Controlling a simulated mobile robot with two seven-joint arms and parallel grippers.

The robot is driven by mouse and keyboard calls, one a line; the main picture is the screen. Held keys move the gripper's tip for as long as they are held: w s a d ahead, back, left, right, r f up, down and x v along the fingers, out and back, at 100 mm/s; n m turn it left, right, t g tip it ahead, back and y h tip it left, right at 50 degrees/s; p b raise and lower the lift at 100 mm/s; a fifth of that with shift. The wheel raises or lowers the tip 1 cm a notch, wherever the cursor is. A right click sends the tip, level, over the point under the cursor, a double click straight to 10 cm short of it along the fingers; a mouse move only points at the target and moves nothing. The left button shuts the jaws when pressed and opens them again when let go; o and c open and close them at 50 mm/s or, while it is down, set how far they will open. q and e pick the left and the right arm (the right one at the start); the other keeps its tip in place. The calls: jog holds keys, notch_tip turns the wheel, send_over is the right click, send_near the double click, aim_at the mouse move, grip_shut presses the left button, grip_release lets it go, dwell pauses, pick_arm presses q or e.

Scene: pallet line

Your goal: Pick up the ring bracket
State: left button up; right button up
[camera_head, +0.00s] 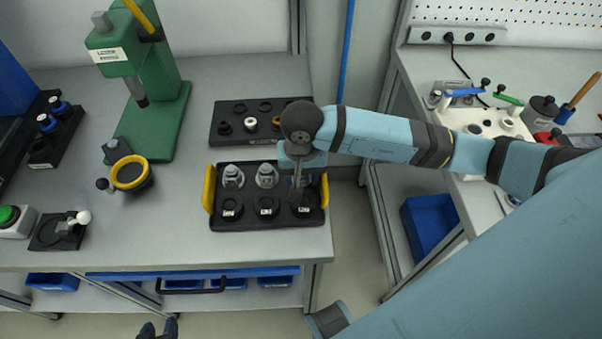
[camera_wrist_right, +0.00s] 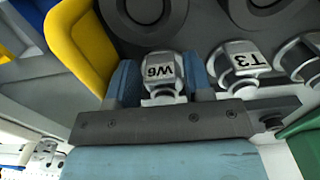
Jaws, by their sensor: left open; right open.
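Three silver labelled parts stand in the back row of a black tray (camera_head: 257,228) with yellow handles; I cannot tell for certain which is the ring bracket. The left part (camera_head: 233,177) and middle part (camera_head: 267,175) show clearly; the right one is mostly hidden by my right gripper (camera_head: 301,187). In the right wrist view that gripper (camera_wrist_right: 160,85) is open, its blue fingers either side of the part marked W6 (camera_wrist_right: 162,72). The part marked T3 (camera_wrist_right: 238,62) stands beside it, outside the fingers.
Round labelled recesses line the tray's front row. A second black tray (camera_head: 228,136) with small rings lies behind. A green press (camera_head: 155,115) and a yellow-ringed black fixture (camera_head: 129,173) stand to the left. The table's right edge is close to the tray.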

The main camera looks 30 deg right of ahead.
jog(key=c, duration=0.6)
jog(key=shift+c, duration=0.2)
jog(key=shift+r, duration=0.15)
notch_tip(320, 180, up, 20)
